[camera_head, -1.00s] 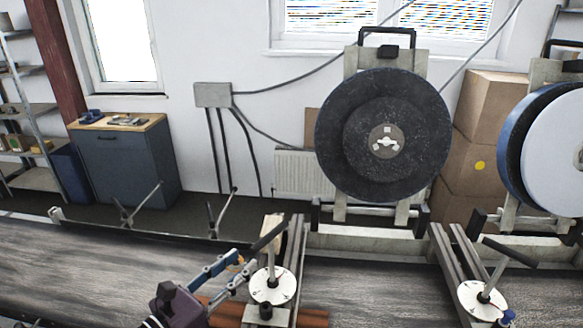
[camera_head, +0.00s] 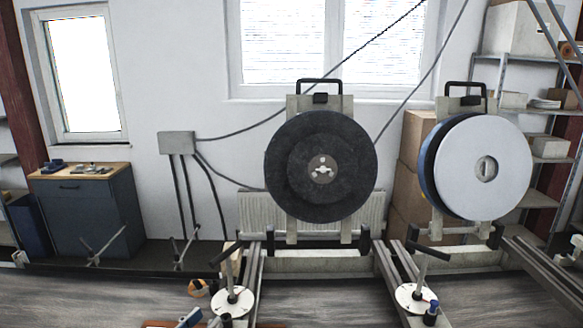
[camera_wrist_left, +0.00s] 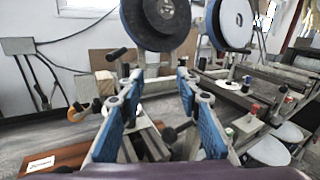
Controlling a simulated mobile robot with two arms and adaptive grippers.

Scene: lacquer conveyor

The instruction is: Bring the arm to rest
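My left gripper (camera_wrist_left: 159,88) fills the middle of the left wrist view. Its two blue-padded fingers stand wide apart, with nothing held between them. The rest of my left arm is out of that view. My right arm and gripper show in neither view.
A black disc (camera_head: 345,150) and a white disc (camera_head: 500,150) stand behind the conveyor. A second dial (camera_head: 410,297) stands to the right. An orange roll (camera_head: 199,288) lies near the left dial. A blue cabinet (camera_head: 88,215) is at the back left.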

